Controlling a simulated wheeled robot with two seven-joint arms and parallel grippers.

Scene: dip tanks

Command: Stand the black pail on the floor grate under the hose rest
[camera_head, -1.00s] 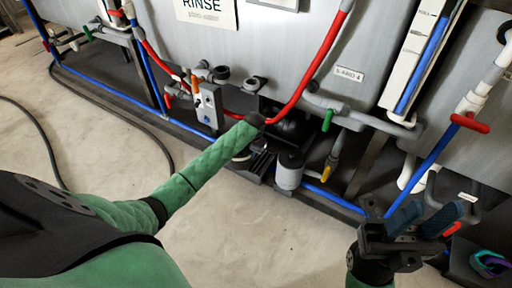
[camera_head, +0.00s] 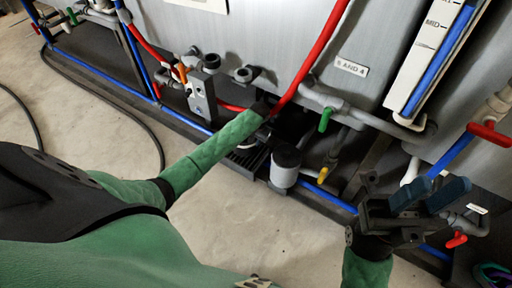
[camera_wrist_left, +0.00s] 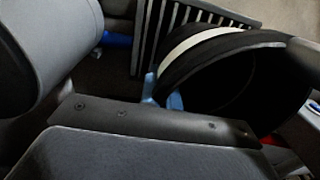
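The black pail shows in the left wrist view (camera_wrist_left: 285,75) as a dark round opening with a white band on its outside. A slatted floor grate (camera_wrist_left: 188,14) lies beside it, and it cannot be told whether the pail rests on it. The grate also shows in the head view (camera_head: 250,158) left of a grey canister. My left gripper (camera_wrist_left: 163,96) has its blue fingertips at the pail's near side; its grip is unclear. In the head view the left gripper and pail are lost in shadow. My right gripper (camera_head: 430,193) is open and empty at lower right.
The grey canister (camera_head: 285,175) with a dark top stands close to the left gripper. A red hose (camera_head: 312,60) hangs down the tank front. A grey valve box (camera_head: 201,98), a green valve handle (camera_head: 325,120) and pipes crowd the area. The floor (camera_head: 240,225) in front is clear.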

